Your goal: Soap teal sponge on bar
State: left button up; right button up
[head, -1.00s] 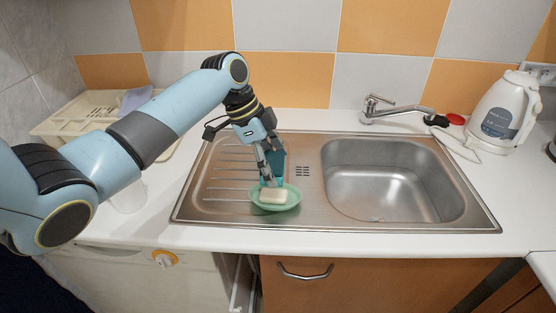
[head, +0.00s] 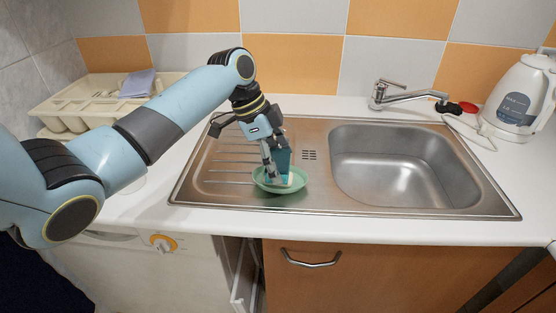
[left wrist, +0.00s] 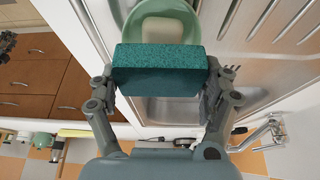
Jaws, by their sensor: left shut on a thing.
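My left gripper (head: 275,172) is shut on the teal sponge (head: 283,161), one finger on each side. The sponge (left wrist: 160,68) spans the gap between the fingers in the left wrist view. A pale soap bar (left wrist: 162,31) lies in a round green dish (left wrist: 190,14) just beyond the sponge. In the head view the dish (head: 280,187) stands on the ribbed drainboard, and the fingers and sponge hide most of the soap (head: 297,179). The sponge is over or against the soap; I cannot tell whether they touch. My right gripper is not in view.
The steel sink basin (head: 405,165) is empty, right of the dish, with a tap (head: 400,93) behind it. A white kettle (head: 518,98) stands at the far right. A cream cutlery tray (head: 85,105) with a cloth (head: 137,83) is at the back left.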

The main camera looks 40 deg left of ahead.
aim_at(288, 160)
pick_arm(q)
jog(key=shift+f, duration=0.1)
dwell(0.3)
jog(key=shift+f+b, duration=0.3)
jog(key=shift+f, duration=0.15)
dwell(0.3)
dwell(0.8)
jog(key=shift+s+f, duration=0.1)
dwell(0.5)
jog(key=shift+r+p, duration=0.8)
jog(key=shift+p, duration=0.3)
notch_tip(288, 160, up, 6)
jog(key=p, duration=0.5)
jog(key=shift+f+p, duration=0.15)
jog(key=shift+p, duration=0.2)
jog(key=shift+f, duration=0.1)
